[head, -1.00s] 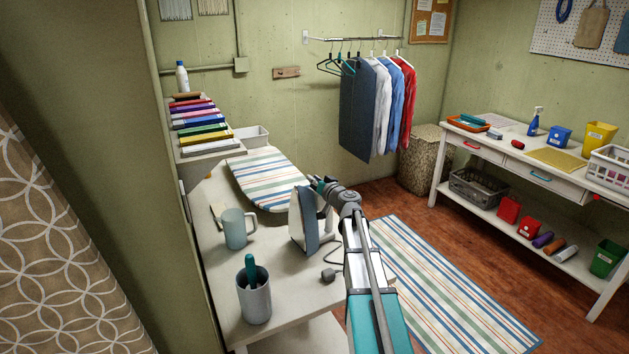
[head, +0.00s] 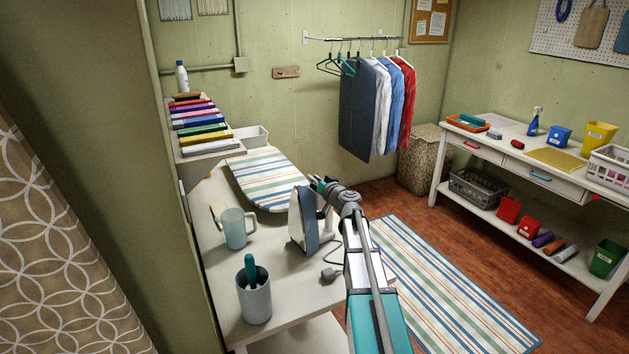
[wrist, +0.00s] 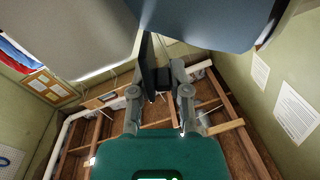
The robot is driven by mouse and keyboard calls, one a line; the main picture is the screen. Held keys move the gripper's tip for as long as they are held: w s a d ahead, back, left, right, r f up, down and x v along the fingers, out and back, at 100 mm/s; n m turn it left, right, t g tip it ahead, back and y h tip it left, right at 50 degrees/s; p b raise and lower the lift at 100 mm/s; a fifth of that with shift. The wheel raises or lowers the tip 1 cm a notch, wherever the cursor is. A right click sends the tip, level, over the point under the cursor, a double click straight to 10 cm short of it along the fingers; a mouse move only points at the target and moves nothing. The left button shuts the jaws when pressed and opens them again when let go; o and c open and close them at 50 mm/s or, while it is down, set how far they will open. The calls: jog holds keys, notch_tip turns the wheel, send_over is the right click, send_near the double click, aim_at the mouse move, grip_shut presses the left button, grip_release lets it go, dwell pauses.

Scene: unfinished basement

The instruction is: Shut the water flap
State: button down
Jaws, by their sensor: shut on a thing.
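In the wrist view, my gripper (wrist: 160,88) is shut on a thin dark piece (wrist: 149,62), which looks to be the water flap. A large dark blue shape, probably the iron, fills the top of that view. The flap is too small and covered in the head view to tell its angle.
On the white table (head: 215,262), a grey-blue mug (head: 238,229) and a cup (head: 254,300) with a teal-handled tool stand left of the iron. A striped ironing board (head: 265,180) lies behind it. The iron's cord plug (head: 328,275) lies in front.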

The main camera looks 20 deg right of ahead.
jog(key=shift+m, duration=0.3)
jog(key=m, duration=0.1)
jog(key=d+m, duration=0.1)
jog(key=m, duration=0.2)
jog(key=shift+w+d+f+b, duration=0.15)
jog(key=shift+d+f+b, duration=0.1)
jog(key=shift+f+b, duration=0.15)
jog(key=m, duration=0.3)
jog(key=d+f+m+b, duration=0.1)
jog(key=m, duration=0.1)
jog(key=shift+w+d, duration=0.1)
jog(key=c, duration=0.7)
grip_release()
jog(key=shift+r, duration=0.1)
